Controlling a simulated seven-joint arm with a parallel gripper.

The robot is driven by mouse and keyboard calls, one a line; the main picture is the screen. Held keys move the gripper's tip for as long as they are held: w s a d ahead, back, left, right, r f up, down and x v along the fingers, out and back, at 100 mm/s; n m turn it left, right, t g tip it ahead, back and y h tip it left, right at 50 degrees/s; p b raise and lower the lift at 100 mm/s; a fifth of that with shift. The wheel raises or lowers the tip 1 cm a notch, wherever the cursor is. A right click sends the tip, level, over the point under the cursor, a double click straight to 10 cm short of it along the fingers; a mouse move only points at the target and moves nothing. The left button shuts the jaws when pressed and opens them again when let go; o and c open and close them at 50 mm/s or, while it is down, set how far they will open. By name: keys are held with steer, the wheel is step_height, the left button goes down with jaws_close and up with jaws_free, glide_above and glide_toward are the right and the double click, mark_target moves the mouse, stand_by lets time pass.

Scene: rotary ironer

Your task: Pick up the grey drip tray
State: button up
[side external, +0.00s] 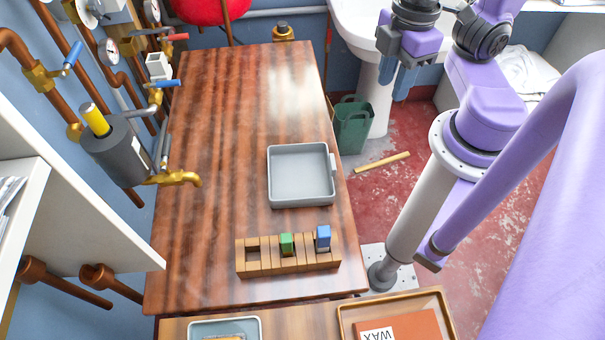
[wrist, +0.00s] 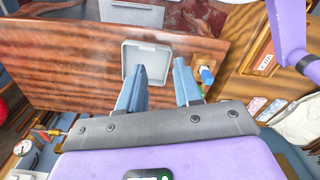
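The grey drip tray (side external: 300,172) is a shallow, empty square tray with a small tab on its right side. It lies flat on the wooden table, behind the slotted wooden block. In the wrist view the tray (wrist: 131,60) shows beyond my fingers, partly covered by the left one. My gripper (side external: 397,88) is up to the right of the table in the side view, well apart from the tray. In the wrist view my gripper (wrist: 160,68) has its two blue fingers spread, with nothing between them.
The wooden block (side external: 260,268) holds a green and a blue piece. A brass tap (side external: 178,178) reaches over the table's left edge. A blue-grey tray (side external: 202,331) and a wooden tray (side external: 347,313) stand at the front. The table (side external: 240,110) behind the drip tray is clear.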

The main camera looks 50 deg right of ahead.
steer(key=w+d+f+m+g, duration=0.4)
steer(key=w+d+f+m, duration=0.25)
steer(key=f+m, duration=0.2)
steer(key=d+f+m+y, duration=0.6)
steer(key=m+y, duration=0.1)
steer(key=m, duration=0.5)
steer(key=m+t+y, duration=0.2)
steer(key=m+t, duration=1.2)
steer(key=m, duration=0.6)
glide_toward(305, 144)
steer(key=shift+n, duration=0.25)
steer(key=x, duration=0.4)
steer(key=shift+w+a+r, duration=0.15)
steer(key=shift+w+r, duration=0.15)
steer(key=shift+f+x, duration=0.2)
steer(key=shift+x, duration=2.5)
steer(key=shift+s, duration=0.1)
